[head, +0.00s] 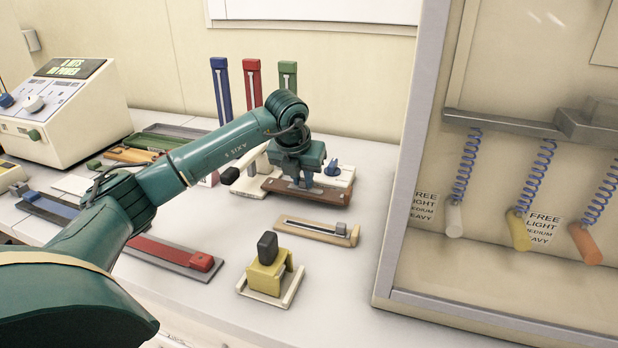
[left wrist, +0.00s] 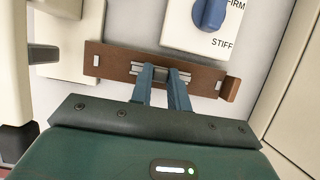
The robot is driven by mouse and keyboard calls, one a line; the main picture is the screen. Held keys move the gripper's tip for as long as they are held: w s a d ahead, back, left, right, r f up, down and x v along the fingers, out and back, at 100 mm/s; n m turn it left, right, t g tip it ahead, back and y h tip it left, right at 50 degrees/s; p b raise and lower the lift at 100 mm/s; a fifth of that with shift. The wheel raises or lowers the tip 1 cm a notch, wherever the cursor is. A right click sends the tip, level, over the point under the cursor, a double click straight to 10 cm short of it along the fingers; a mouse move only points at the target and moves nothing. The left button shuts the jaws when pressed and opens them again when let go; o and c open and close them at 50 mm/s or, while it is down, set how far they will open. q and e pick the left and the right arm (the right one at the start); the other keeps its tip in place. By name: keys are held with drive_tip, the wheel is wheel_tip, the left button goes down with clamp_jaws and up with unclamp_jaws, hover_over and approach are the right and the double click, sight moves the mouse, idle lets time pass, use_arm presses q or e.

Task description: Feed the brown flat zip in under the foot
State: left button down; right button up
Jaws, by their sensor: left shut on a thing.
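The brown flat zip (head: 278,189) is a long brown bar with a grey metal slider strip along its middle. It lies in front of the white machine with a blue knob (head: 331,165). My left gripper (head: 303,184) is over it, pointing down. In the left wrist view, both fingers (left wrist: 163,84) are closed on the slider at the middle of the brown zip (left wrist: 112,62). The machine's knob (left wrist: 209,13) shows there beside the words FIRM and STIFF. A black handle (head: 230,176) sticks out at the machine's left. The foot is not clearly seen behind my arm.
A tan zip (head: 310,230) and a yellow block on a white frame (head: 268,277) stand nearer. A red zip (head: 172,253) lies at left. Blue, red and green upright strips (head: 252,85) stand behind. A glass-fronted cabinet with springs (head: 420,150) bounds the right.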

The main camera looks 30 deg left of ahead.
sight(288, 184)
use_arm(q)
drive_tip(key=shift+s+a, duration=0.25)
drive_tip(key=shift+a, duration=0.8)
drive_tip(key=shift+s+a, duration=0.25)
drive_tip(key=shift+a, duration=0.75)
drive_tip(key=shift+f, duration=0.25)
drive_tip(key=c, duration=1.3)
unclamp_jaws()
drive_tip(key=shift+o, duration=0.2)
drive_tip(key=v, duration=1.3)
drive_tip(key=shift+s, duration=0.1)
